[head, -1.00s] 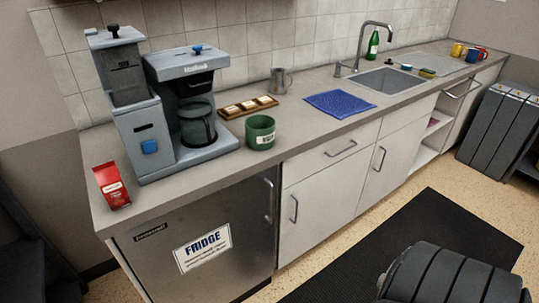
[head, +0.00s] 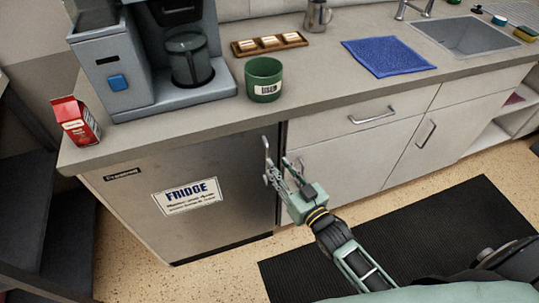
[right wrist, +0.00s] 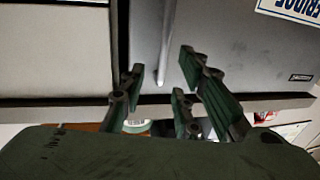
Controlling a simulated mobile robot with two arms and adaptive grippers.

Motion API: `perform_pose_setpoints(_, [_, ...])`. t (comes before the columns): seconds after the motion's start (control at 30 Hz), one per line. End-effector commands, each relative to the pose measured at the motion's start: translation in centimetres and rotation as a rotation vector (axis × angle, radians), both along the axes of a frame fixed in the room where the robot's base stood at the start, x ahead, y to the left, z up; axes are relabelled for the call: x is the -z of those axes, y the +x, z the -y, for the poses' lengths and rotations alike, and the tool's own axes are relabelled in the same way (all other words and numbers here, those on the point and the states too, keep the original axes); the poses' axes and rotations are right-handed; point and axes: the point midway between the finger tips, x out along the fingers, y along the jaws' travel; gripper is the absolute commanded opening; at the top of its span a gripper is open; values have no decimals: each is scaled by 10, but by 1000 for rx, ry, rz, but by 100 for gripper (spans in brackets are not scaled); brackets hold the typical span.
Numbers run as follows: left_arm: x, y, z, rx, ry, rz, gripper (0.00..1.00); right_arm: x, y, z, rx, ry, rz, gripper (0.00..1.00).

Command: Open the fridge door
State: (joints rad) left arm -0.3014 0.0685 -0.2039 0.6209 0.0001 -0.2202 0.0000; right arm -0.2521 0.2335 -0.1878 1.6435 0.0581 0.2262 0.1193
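The fridge (head: 145,225) is a grey steel under-counter unit with a blue and white FRIDGE label (head: 187,197). Its door looks shut. The upright door handle (head: 266,146) is near the door's right edge; it also shows in the right wrist view (right wrist: 167,45). My right gripper (head: 277,171) is at the lower part of the handle. In the right wrist view, its fingers (right wrist: 162,66) are spread, with the handle seen between them. Whether they touch it I cannot tell. My left gripper is not in view.
The counter above holds a coffee machine (head: 107,57), a red and white carton (head: 76,121), a green mug (head: 263,79) and a blue cloth (head: 390,57). White cabinets (head: 345,165) stand right of the fridge. A black mat (head: 440,225) lies on the floor before them.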

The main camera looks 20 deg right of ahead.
Motion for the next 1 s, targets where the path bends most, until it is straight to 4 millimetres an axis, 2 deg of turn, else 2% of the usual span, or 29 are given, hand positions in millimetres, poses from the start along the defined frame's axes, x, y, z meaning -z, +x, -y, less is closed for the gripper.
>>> perform_pose_setpoints(0.2, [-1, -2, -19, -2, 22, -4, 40, -1, 36, -9, 0, 0, 0, 29])
perform_pose_setpoints(0.4, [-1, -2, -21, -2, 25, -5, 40, 1, 58, -13, 1, 0, -3, 29])
perform_pose_setpoints(0.77, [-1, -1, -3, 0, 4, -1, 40, 1, 63, -15, 1, -1, -5, 29])
perform_pose_setpoints(1.0, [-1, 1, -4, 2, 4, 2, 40, 1, 63, -15, 1, -1, -5, 8])
